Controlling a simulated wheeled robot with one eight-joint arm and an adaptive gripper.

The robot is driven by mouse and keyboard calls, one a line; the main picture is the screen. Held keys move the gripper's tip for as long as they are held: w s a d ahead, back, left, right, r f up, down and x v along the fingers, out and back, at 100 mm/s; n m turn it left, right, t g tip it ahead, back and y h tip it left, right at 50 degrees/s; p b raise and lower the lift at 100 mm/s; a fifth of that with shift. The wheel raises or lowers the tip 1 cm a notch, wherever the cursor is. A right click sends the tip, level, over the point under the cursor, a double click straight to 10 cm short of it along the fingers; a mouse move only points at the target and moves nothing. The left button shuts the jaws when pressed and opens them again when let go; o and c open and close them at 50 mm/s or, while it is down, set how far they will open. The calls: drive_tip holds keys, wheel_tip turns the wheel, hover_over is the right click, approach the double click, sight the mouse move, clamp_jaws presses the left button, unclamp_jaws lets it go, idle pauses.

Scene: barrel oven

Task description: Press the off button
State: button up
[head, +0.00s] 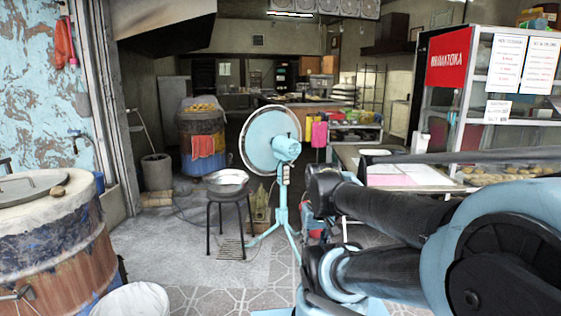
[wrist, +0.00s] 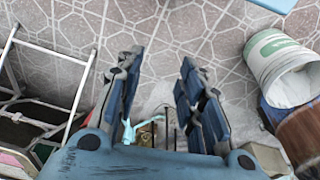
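A light blue standing fan (head: 270,140) with a round head stands near the middle of the head view, on a thin stand with splayed feet. A small control box (head: 286,173) sits on its post below the motor; single buttons are too small to tell, so I cannot pick out the off button. A small light blue thing (wrist: 129,132), perhaps the fan's foot, shows low between the fingers. I cannot make out the gripper in the head view.
A black stool (head: 229,205) with a metal bowl (head: 227,178) stands left of the fan. A barrel oven (head: 55,255) and a white bucket (head: 132,300) are at left. A table (head: 410,178) and display case (head: 500,110) are at right. Floor is clear in front of the stool.

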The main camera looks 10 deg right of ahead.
clamp_jaws()
idle(1.0)
